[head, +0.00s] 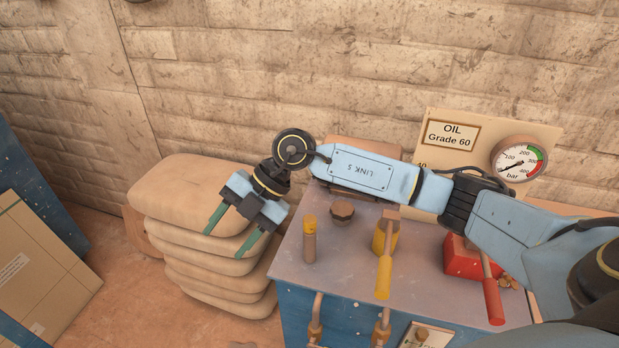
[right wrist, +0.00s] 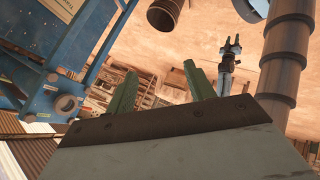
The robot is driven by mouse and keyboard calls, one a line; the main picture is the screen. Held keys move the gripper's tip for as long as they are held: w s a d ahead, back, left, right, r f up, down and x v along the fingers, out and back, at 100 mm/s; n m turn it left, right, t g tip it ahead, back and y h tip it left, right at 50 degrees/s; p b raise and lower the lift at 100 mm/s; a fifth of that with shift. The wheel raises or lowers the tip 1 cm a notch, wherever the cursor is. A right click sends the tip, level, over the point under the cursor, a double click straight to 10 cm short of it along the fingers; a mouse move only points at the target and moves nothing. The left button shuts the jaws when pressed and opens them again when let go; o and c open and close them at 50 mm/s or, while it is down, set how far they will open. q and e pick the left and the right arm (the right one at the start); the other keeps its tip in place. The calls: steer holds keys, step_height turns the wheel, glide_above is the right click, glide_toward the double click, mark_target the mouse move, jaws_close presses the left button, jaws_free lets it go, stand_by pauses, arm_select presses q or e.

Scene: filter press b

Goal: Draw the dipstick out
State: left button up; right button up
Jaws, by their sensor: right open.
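The likely dipstick is the small upright post with a yellow top (head: 309,226) and brown lower part, near the left edge of the cabinet top (head: 340,262). My right gripper (head: 227,243) is open and empty, left of this post and apart from it, over the stacked sacks. Its green fingers stand apart in the right wrist view (right wrist: 160,84), with nothing between them. The post cannot be made out there.
A dark round cap (head: 342,211), a yellow lever (head: 384,272) and a red lever (head: 492,299) stand on the cabinet. Behind are an oil sign (head: 452,133) and pressure gauge (head: 519,162). Sacks (head: 180,192) are piled left of the cabinet.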

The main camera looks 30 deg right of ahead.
steer(key=w+d+m+h, duration=0.2)
steer(key=d+h, duration=0.4)
steer(key=d, duration=0.5)
steer(key=r+m+h, duration=0.2)
steer(key=h, duration=0.1)
glide_above(310, 219)
step_height(310, 219, down, 13)
steer(key=shift+f+p, duration=0.2)
steer(key=shift+p, duration=0.6)
